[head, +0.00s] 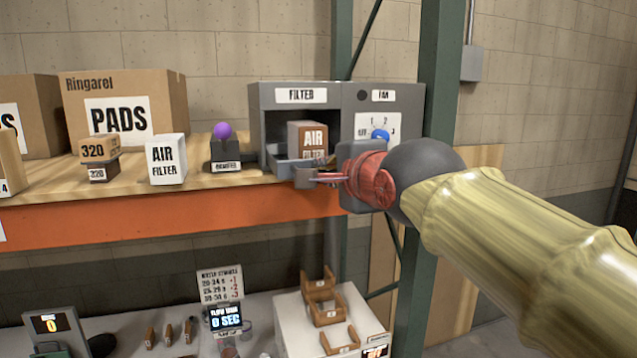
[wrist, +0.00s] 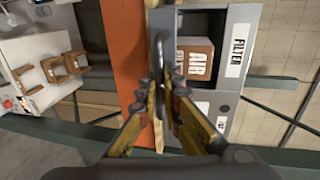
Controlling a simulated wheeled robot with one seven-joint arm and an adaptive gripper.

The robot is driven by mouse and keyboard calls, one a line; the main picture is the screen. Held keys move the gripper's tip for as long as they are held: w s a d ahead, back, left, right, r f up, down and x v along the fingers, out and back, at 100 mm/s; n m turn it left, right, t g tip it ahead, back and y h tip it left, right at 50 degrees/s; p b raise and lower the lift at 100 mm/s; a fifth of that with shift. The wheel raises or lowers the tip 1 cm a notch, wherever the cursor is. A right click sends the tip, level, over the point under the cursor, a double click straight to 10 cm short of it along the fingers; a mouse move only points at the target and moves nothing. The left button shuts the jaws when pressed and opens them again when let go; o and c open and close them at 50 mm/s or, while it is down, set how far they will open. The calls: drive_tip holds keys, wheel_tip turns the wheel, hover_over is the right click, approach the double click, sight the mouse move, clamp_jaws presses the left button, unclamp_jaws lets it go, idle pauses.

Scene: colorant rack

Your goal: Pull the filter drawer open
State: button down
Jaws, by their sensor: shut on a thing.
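The grey filter unit (head: 256,122) stands on the upper shelf, with a FILTER label above its open bay. The filter drawer (head: 280,166) is low in that bay, and its front seems to stand out a little toward me. A brown AIR FILTER box (head: 307,140) sits in the bay; it also shows in the wrist view (wrist: 196,62). My gripper (head: 318,178) is at the drawer front. In the wrist view, my gripper (wrist: 165,85) has its fingers closed around the dark drawer handle (wrist: 160,46). The fingers hide part of the handle.
A FAN panel (head: 405,98) with a blue knob (head: 381,135) is right of the bay, close to my wrist. A green post (head: 440,80) stands beside it. A small holder with a purple ball (head: 223,130) and a white air filter box (head: 167,160) are to the left.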

drive_tip(key=v, duration=0.2)
drive_tip(key=f+b+v, duration=0.1)
drive_tip(key=v, duration=0.1)
drive_tip(key=shift+s, duration=0.1)
drive_tip(key=c, duration=2)
unclamp_jaws()
drive_tip(key=shift+r, duration=0.1)
drive_tip(key=v, duration=1.2)
drive_tip(key=shift+d, duration=0.1)
